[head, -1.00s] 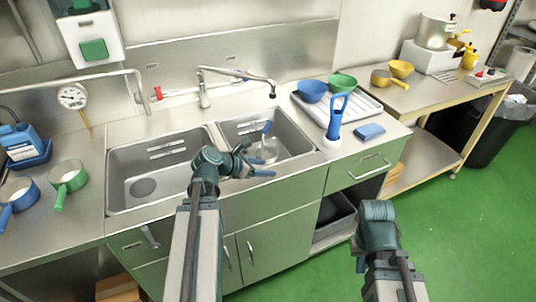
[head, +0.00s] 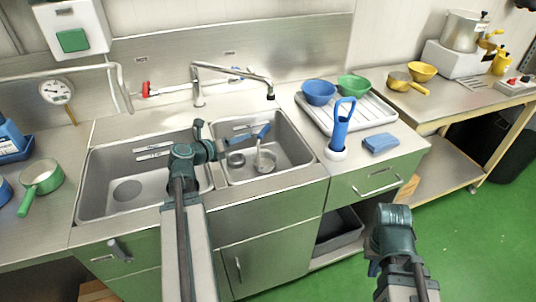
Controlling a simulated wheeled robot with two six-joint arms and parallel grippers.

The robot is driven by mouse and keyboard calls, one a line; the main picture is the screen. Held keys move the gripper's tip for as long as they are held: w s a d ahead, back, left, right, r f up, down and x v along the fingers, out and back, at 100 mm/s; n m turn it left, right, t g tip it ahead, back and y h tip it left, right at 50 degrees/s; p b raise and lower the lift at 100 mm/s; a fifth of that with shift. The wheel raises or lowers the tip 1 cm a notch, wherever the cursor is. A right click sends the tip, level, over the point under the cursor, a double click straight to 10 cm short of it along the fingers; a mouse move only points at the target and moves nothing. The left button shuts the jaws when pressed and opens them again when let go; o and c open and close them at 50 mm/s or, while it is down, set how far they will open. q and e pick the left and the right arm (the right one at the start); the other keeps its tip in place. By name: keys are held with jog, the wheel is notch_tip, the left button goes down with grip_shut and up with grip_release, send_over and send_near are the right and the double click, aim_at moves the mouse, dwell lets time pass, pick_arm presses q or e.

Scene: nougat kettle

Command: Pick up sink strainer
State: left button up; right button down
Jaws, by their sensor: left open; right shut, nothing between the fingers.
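A small round grey metal piece (head: 236,159), which looks like the sink strainer, lies in the right sink basin (head: 290,150). Beside it is a metal ladle (head: 265,162) with a blue handle leaning up toward the back. My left gripper (head: 214,138) is open and empty above the divider between the basins, just left of the strainer; I cannot tell its exact height. My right gripper (head: 376,266) is shut and empty, low in front of the counter, its fingers mostly hidden by its own wrist.
A faucet (head: 230,70) reaches over the basins from behind. To the right are a white drain tray (head: 378,122) with blue and green bowls, a blue upright tool (head: 340,125) and a blue sponge (head: 380,143).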

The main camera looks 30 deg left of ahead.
aim_at(263, 132)
pick_arm(q)
jog(key=shift+d+b+x, duration=0.2)
jog(key=shift+b+x, duration=2.25)
jog(key=shift+x, duration=4.5)
jog(key=shift+s+f, duration=0.1)
jog(key=shift+s, duration=0.05)
grip_shut()
